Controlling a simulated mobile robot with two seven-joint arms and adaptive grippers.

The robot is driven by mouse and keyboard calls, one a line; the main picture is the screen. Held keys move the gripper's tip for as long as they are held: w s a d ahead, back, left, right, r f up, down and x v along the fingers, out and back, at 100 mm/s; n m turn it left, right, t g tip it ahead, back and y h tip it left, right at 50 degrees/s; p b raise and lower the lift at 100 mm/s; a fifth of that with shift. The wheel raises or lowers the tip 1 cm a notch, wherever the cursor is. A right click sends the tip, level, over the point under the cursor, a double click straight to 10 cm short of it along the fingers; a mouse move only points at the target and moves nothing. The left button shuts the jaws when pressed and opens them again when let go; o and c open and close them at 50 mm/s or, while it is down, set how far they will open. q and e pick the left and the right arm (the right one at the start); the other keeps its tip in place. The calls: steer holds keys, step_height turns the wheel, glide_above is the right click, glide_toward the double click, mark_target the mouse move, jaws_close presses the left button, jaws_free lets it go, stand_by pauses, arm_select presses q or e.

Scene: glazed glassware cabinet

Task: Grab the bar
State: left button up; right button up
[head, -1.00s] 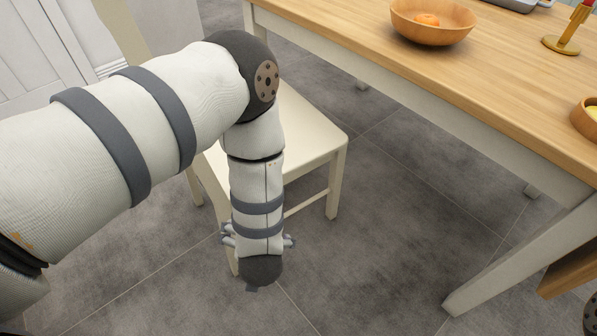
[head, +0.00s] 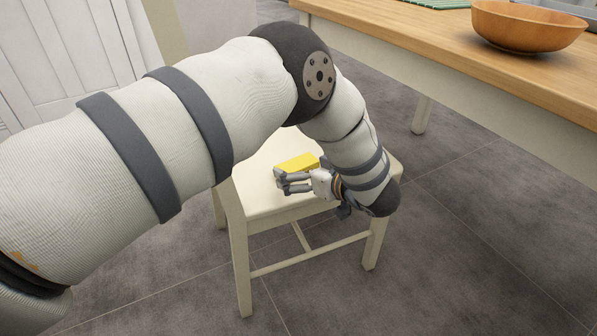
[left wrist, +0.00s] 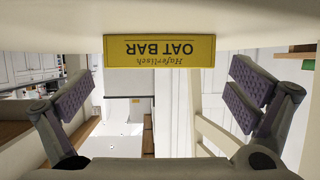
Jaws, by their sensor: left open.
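The bar is a yellow box lettered "OAT BAR" (left wrist: 159,51). In the head view the yellow bar (head: 297,163) lies on the seat of a cream chair (head: 262,205). My left gripper (head: 279,181) is beside the bar, on its near side in the head view, with its fingers pointing left. In the left wrist view the open left gripper (left wrist: 158,97) has its two purple-padded fingers wide apart. The bar lies between and beyond them, upside down in the picture, and no finger touches it there. My right gripper is not in view.
A wooden table (head: 450,35) with a wooden bowl (head: 528,25) stands at the upper right. A white panelled door (head: 75,50) is at the upper left. The grey tiled floor (head: 480,230) is clear at the lower right.

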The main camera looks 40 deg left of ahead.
mark_target(300, 166)
arm_select(q)
steer(key=x, duration=0.3)
steer(key=shift+d+f, duration=0.1)
steer(key=shift+f, duration=0.1)
steer(key=shift+r, duration=0.15)
steer(key=shift+c, duration=0.2)
steer(key=shift+s, duration=0.1)
steer(key=c, duration=1)
steer(key=shift+c, duration=0.2)
